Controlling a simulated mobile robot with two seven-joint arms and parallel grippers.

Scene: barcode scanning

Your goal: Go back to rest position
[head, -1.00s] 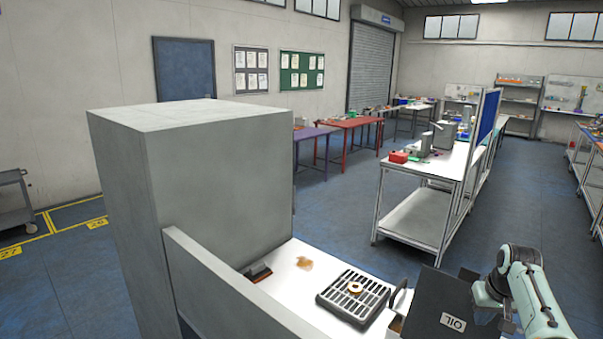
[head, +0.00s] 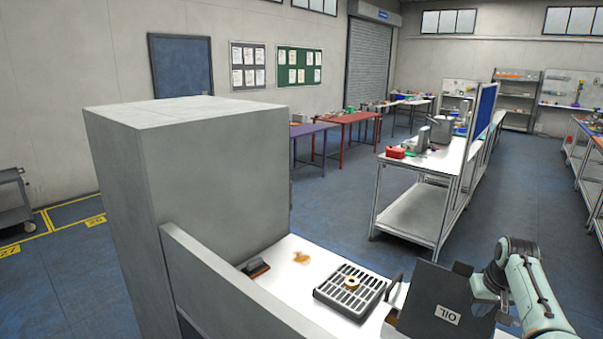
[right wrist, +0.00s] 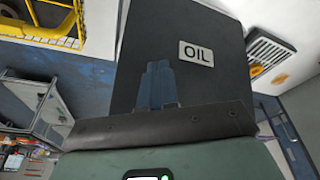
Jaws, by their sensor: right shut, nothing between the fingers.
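My right arm comes in at the lower right of the head view, and its gripper (head: 487,290) is beside the dark box marked OIL (head: 445,295). In the right wrist view the blue-grey fingers of the right gripper (right wrist: 157,70) are together and empty, in front of the OIL box (right wrist: 215,80). I cannot tell whether they touch the box. My left gripper is in neither view now.
A slotted black tray (head: 338,303) with a small ring (head: 351,283) lies on the white bench (head: 290,277), near a brown stain and a brush (head: 257,268). A tall grey block (head: 205,180) stands at left. Open blue floor (head: 340,210) lies beyond the bench.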

